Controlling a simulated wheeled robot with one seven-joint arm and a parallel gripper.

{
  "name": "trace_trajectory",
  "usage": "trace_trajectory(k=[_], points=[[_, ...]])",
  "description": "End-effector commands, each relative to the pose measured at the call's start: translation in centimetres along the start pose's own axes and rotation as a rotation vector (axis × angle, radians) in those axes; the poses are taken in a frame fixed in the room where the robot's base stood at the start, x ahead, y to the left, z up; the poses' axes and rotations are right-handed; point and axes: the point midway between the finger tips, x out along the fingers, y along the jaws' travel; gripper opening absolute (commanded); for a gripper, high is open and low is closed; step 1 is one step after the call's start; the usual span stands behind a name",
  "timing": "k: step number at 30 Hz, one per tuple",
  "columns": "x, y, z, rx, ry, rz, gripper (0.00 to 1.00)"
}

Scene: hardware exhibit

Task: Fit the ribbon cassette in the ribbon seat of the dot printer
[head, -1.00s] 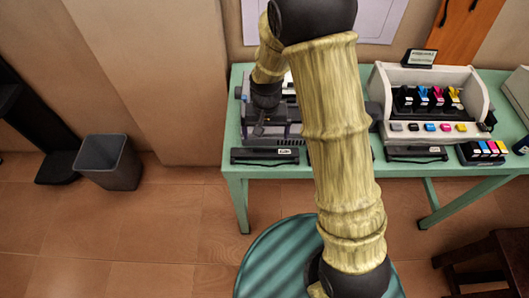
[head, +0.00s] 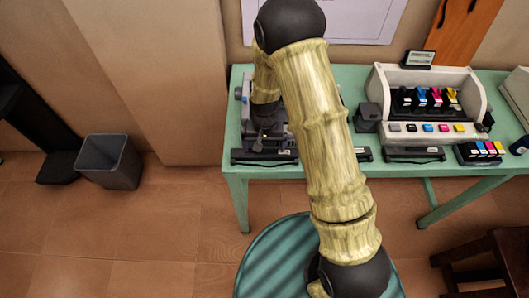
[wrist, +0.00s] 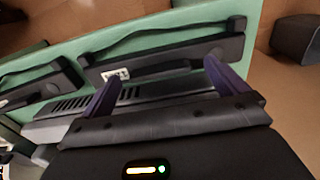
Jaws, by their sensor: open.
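A long black bar-like piece with a white label, which looks like a ribbon cassette (head: 250,158), lies along the table's front edge before the dot printer (head: 243,108). It also shows in the wrist view (wrist: 165,62). The grey printer is largely hidden behind my arm, and its ribbon seat cannot be made out. My gripper (head: 262,138) is low over the printer's front side. In the wrist view my gripper's purple fingers (wrist: 162,72) are apart, with the labelled black piece beyond them and nothing held.
Similar black pieces lie farther right along the edge of the green table (head: 235,140), one before a white ink-cartridge printer (head: 460,85). A cartridge tray (head: 481,152) and small dark box (head: 367,117) stand nearby. A bin (head: 108,162) is on the floor left.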

Motion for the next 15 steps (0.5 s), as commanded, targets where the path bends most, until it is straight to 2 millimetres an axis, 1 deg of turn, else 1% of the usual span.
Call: trace_trajectory(k=[1, 4, 15], points=[[0.48, 0.04, 0.05, 0.001, -0.003, 0.0, 0.98], [0.91, 0.03, 0.0, 0.001, 0.0, -0.001, 0.98], [0.94, 0.02, -0.02, 0.001, 0.001, -0.001, 0.98]])
